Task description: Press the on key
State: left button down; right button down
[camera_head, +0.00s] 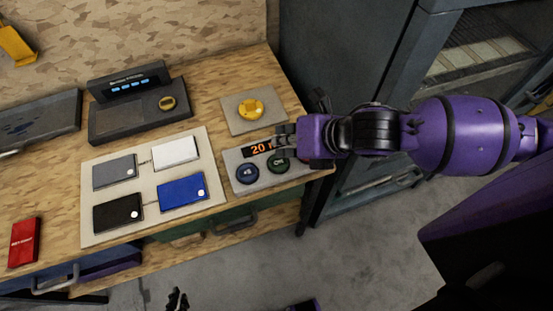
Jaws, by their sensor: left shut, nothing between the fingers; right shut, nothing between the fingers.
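A grey panel (266,182) at the bench's right front corner carries an orange-lit display (262,149) that starts with "20"; the rest of its text is covered by my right gripper. Below the display are a round blue key (247,173) and a round dark green key (278,165). I cannot read their labels, so I cannot tell which is the on key. My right gripper (284,136) is shut and empty, over the panel's upper right part, just above the green key in the picture. I cannot tell whether it touches anything. My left gripper (177,300) is shut at the bottom edge, away from the bench.
A yellow button on a plate (235,118) sits behind the panel. A pale board (140,184) with several flat rectangular boxes lies left of it. A dark console (112,126) stands further back. A red box (25,242) is at far left. A grey cabinet (340,60) stands right.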

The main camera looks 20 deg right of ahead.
pick_arm(q)
jog(key=shift+s+d+f, duration=0.1)
jog(key=shift+s+f, duration=0.05)
jog(key=shift+f, duration=0.15)
pick_arm(e)
jog(key=shift+w+f, duration=0.1)
jog(key=shift+f, duration=0.6)
pick_arm(q)
jog(key=shift+s+f, duration=0.15)
jog(key=shift+f, duration=0.05)
jog(key=shift+r, duration=0.15)
dwell(0.3)
pick_arm(e)
jog(key=shift+f, duration=0.4)
pick_arm(q)
jog(key=shift+s+f+b, duration=0.15)
jog(key=shift+f+b, duration=0.15)
pick_arm(e)
jog(key=shift+f, duration=0.4)
pick_arm(q)
jog(key=shift+r, duration=0.15)
pick_arm(e)
jog(key=shift+r, duration=0.1)
dwell(0.3)
pick_arm(q)
jog(key=shift+w+r+p, duration=0.65)
jog(key=shift+w+r, duration=0.2)
jog(key=shift+r, duration=0.15)
pick_arm(e)
jog(key=shift+r, duration=0.7)
